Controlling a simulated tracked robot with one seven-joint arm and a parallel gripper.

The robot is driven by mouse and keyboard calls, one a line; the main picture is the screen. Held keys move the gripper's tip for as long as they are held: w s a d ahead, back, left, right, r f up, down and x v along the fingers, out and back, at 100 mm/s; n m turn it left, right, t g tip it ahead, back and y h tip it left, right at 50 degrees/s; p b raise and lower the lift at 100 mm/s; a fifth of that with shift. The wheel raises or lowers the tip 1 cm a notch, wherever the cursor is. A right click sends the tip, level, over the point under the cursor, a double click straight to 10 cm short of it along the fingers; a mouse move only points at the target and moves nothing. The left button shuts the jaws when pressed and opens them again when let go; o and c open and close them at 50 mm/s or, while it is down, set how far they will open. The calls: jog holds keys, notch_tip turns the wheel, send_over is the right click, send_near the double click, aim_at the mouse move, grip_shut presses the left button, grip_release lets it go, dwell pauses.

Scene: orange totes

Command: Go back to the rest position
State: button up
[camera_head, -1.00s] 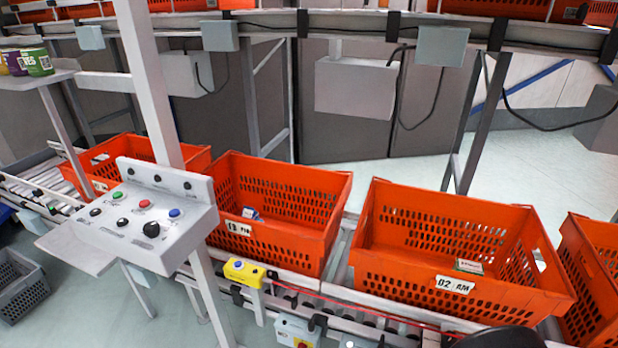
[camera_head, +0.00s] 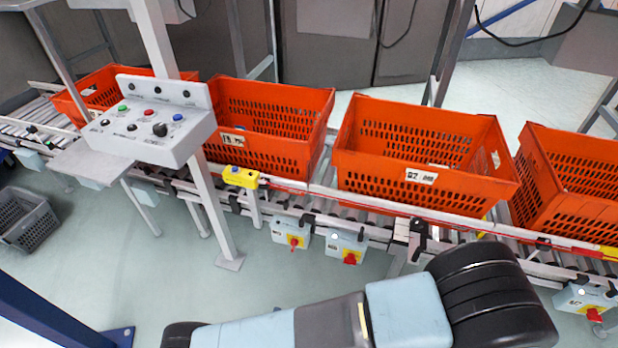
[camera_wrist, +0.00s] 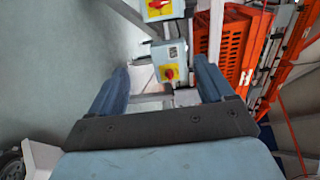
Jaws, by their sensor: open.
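My gripper (camera_wrist: 160,90) shows in the wrist view with its two blue-grey fingers spread apart and nothing between them. Beyond the fingers are switch boxes on the conveyor frame and the side of an orange tote (camera_wrist: 222,45). In the head view my arm lies across the bottom, in front of the conveyor and apart from the totes. The gripper's fingers are not clearly visible in the head view.
Orange totes stand in a row on the roller conveyor, including a middle one (camera_head: 262,135) and one marked 02 (camera_head: 390,175). A control panel (camera_head: 150,125) stands at left on a post. Switch boxes (camera_head: 347,246) hang below the conveyor. A grey crate (camera_head: 27,222) sits on the floor at left.

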jog(key=w+a+r+m+g+h, duration=0.25)
jog(key=w+r+m, duration=0.2)
jog(key=r, duration=0.35)
jog(key=w+a+r+m+g+h, duration=0.25)
jog(key=w+r+m, duration=0.2)
jog(key=r, duration=0.35)
jog(key=w+a+r+m+g+h, duration=0.1)
jog(key=w+a+r+m+g, duration=0.15)
jog(key=r+m, duration=0.4)
jog(key=w+d+r+m+g+y, duration=0.1)
jog(key=w+d+r+m+g, duration=0.25)
jog(key=r, duration=0.65)
jog(key=w+d+r+m+g, duration=0.2)
jog(key=w+d+r+m, duration=0.2)
jog(key=r, duration=0.5)
jog(key=w+d+r+m+g+y, duration=0.15)
jog(key=w+d+r+m, duration=0.25)
jog(key=r, duration=0.6)
jog(key=s+d+r+m+g+y, duration=0.25)
jog(key=d+r+m+y, duration=0.25)
jog(key=d+r+m, duration=1.05)
jog(key=s+d+r+m+t+y, duration=0.3)
jog(key=s+d+r+m+t, duration=0.2)
jog(key=s+d+r, duration=1)
jog(key=shift+s+d+r+m+y, duration=0.2)
jog(key=shift+s+r+m+y, duration=0.15)
jog(key=shift+s+m, duration=1.2)
